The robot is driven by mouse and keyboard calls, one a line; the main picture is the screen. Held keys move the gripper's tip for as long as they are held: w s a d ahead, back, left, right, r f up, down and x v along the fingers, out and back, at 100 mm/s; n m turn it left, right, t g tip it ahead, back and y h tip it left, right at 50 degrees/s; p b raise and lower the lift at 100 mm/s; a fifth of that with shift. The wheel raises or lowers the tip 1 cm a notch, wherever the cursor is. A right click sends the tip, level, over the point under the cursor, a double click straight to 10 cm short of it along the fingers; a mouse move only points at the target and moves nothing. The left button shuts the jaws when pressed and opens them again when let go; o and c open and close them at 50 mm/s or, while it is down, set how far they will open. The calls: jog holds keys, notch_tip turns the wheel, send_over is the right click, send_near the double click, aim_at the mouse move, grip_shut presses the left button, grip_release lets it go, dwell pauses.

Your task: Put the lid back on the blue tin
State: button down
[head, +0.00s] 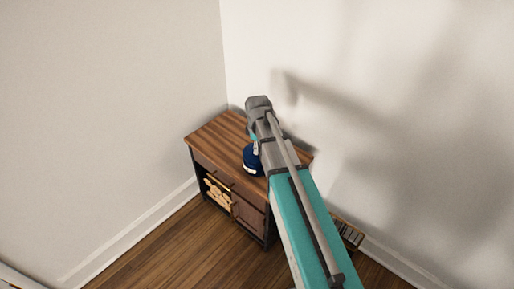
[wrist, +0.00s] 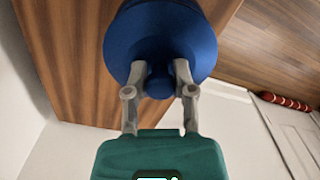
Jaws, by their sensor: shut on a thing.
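The blue tin (head: 253,163) stands on the wooden top of a small cabinet, partly hidden by my arm. In the wrist view, a round dark blue lid (wrist: 125,42) with a small knob (wrist: 159,83) fills the upper middle. My gripper (wrist: 159,70) is shut on the knob, one grey finger on each side. In the head view, my gripper (head: 255,147) points down just above the blue tin and is mostly hidden by the arm. Lid and tin appear as one blue shape there; I cannot tell whether the lid touches the rim or sits level.
The cabinet top (head: 213,133) is bare to the left of the tin. White walls meet in a corner behind it. A slatted dark object (head: 349,234) is on the right by the wall. A red, ridged object (wrist: 287,101) lies off to the right in the wrist view.

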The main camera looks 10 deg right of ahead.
dwell(0.8)
jog(key=shift+c, duration=1.8)
grip_release()
jog(key=o, duration=0.4)
jog(key=shift+c, duration=0.2)
jog(key=shift+r, duration=0.15)
jog(key=shift+r+p, duration=3.35)
jog(key=shift+p, duration=0.15)
jog(key=shift+c, duration=0.3)
